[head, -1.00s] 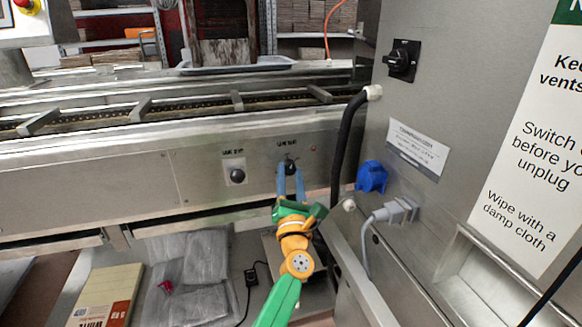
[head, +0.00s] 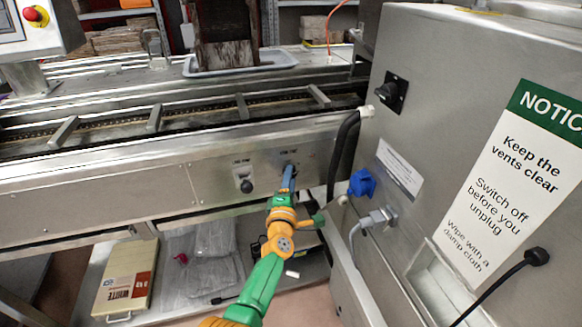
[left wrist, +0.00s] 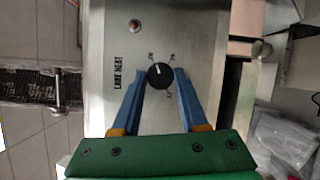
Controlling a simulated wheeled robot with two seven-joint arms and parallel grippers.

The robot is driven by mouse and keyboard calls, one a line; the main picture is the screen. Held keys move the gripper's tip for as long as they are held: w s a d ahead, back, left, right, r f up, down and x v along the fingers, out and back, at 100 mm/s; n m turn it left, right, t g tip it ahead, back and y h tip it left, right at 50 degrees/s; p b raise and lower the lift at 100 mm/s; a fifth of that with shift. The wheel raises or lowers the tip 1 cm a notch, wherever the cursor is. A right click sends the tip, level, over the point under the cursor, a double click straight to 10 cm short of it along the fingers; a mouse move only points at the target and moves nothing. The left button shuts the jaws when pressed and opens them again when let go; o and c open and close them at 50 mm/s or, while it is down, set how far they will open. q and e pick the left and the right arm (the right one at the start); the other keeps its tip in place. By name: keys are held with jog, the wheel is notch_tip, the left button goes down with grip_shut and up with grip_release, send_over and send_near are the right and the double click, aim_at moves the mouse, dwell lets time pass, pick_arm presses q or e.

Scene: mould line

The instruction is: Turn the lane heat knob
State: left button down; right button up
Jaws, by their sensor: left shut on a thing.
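The lane heat knob (left wrist: 160,78) is a round black dial with a white pointer mark, set on a steel panel beside the printed words LANE HEAT. In the left wrist view its pointer points up in the picture, among small scale marks. My left gripper (head: 288,172) has long blue fingers on a green palm. Its fingertips stand on either side of the knob, shut on it. In the head view the fingers hide most of that knob. My right gripper is not in view.
A second black knob (head: 246,186) sits left on the same panel (head: 120,200). A steel cabinet with a blue socket (head: 362,183), a grey plug (head: 380,217) and a black rotary switch (head: 391,92) stands close on the right. A thick black hose (head: 344,140) runs near the gripper.

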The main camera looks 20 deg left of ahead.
pick_arm(q)
jog(key=shift+w+r+m+g+y+p, duration=0.15)
jog(key=shift+m+g+p, duration=0.5)
jog(key=shift+m+p, duration=0.7)
jog(key=shift+s+r+m+g+y+p, duration=0.2)
jog(key=shift+m+g+p, duration=0.4)
jog(key=shift+m+p, duration=0.7)
jog(key=shift+w+r+m+g+y+p, duration=0.1)
jog(key=shift+w+m+g+y+p, duration=0.15)
jog(key=shift+m+g+p, duration=0.75)
jog(key=shift+m+t+p, duration=0.35)
jog(key=shift+p, duration=0.05)
jog(key=c, duration=0.5)
grip_release()
jog(key=shift+o, duration=0.3)
jog(key=shift+f, duration=0.1)
